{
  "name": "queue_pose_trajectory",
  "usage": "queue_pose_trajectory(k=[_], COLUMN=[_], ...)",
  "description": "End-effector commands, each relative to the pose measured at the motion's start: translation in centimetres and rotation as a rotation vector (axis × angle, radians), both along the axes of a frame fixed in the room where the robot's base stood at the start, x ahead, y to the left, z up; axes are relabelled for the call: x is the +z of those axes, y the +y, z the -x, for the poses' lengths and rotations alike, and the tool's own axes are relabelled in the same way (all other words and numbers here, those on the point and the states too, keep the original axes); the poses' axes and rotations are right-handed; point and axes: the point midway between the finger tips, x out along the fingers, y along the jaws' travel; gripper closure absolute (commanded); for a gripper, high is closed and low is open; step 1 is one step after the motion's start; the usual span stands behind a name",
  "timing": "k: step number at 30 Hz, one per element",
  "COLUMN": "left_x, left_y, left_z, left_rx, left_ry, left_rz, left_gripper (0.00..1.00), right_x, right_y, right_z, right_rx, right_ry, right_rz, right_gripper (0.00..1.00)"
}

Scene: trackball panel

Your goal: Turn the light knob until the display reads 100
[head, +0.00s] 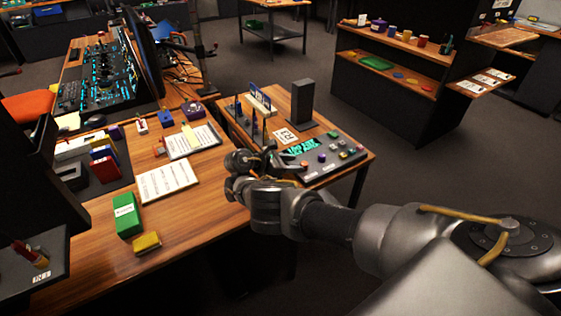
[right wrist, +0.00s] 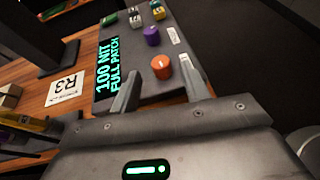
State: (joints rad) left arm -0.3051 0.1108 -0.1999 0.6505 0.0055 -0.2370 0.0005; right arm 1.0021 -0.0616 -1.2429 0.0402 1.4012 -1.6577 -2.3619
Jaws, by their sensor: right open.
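The grey control panel (head: 348,144) lies on a small wooden table in the head view. Its display (right wrist: 107,68) reads "100 NIT FULL PATCH" in cyan in the right wrist view; it also shows in the head view (head: 300,148). An orange knob (right wrist: 162,67) and a purple knob (right wrist: 152,36) stand beside the display. I cannot read which one is the light knob. My right gripper (head: 240,164) is open at the panel's near edge. In the right wrist view its fingers (right wrist: 159,72) appear on either side of the orange knob; contact is unclear. My left gripper is out of view.
A dark upright block (head: 302,103) stands behind the panel, with an R3 card (head: 286,136) near it. Several buttons sit farther along the panel. The larger desk at left holds papers, a green box (head: 127,214) and a yellow block (head: 147,242).

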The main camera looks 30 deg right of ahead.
Motion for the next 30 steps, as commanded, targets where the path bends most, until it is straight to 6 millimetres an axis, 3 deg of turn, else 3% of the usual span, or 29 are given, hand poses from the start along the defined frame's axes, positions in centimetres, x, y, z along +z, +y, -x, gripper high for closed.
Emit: queue_pose_trajectory(k=[3, 10, 17, 30], left_x=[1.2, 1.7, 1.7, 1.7], left_y=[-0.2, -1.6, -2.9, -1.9], left_z=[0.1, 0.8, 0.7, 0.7], left_rx=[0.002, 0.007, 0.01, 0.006], left_ry=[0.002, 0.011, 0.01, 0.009], left_rz=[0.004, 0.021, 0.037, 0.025], left_gripper=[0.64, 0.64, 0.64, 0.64], right_x=[1.4, 2.1, 2.1, 2.1], right_y=[2.2, 4.6, 5.0, 5.0], right_z=[-0.4, -0.7, -0.8, -0.8], right_rx=[0.004, 0.0, -0.002, -0.001], right_ry=[0.001, 0.0, 0.001, 0.001], right_rz=[0.001, 0.0, 0.001, 0.001], right_gripper=[0.54, 0.54, 0.54, 0.54])
